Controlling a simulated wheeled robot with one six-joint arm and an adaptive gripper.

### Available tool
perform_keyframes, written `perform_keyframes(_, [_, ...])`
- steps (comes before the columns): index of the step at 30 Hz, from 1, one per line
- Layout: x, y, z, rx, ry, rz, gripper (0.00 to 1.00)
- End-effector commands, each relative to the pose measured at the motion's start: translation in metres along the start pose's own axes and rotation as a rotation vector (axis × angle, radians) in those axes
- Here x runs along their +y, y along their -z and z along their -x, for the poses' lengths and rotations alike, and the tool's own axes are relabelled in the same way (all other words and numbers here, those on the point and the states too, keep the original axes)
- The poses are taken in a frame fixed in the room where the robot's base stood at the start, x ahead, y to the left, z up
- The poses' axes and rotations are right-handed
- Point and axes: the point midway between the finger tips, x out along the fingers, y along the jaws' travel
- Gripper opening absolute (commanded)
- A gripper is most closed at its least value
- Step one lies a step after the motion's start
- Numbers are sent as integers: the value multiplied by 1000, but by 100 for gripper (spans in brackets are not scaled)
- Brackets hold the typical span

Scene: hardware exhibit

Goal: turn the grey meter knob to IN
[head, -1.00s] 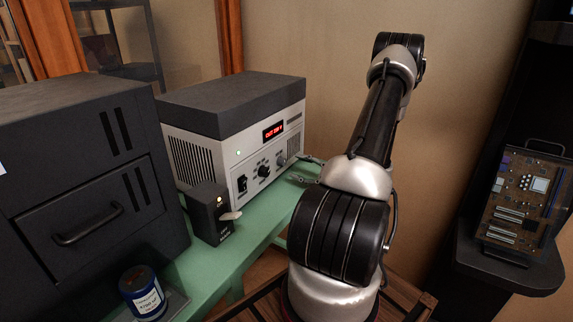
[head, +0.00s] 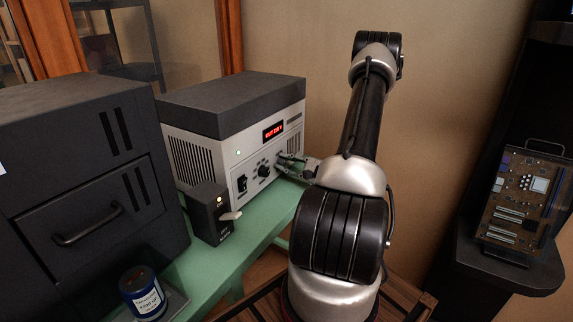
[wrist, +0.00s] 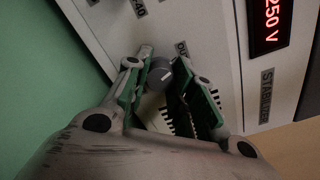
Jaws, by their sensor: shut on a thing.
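The grey meter knob (wrist: 160,76) is on the light front panel of the stabilizer unit (head: 210,130), with a short white line on its face. My gripper (wrist: 168,74) has its fingers on both sides of this knob in the wrist view and is shut on it. Part of a label beside the knob shows; the fingers hide the other markings. In the head view my gripper (head: 287,159) reaches the panel's right part and covers the knob.
A black knob (head: 264,171) and a rocker switch (head: 242,184) are left of my gripper on the panel. A small black box (head: 208,212) stands before the unit on the green table (head: 240,248). A dark cabinet (head: 85,180) is at left, a blue tin (head: 142,292) at front.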

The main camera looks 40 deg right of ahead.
Motion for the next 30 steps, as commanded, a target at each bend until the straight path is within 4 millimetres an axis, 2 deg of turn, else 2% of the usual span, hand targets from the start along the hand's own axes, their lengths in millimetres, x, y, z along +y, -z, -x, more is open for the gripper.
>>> perform_keyframes(11, [0,0,0,1,-1,-75,1])
perform_keyframes(30, [1,0,0,2,-1,-549,1])
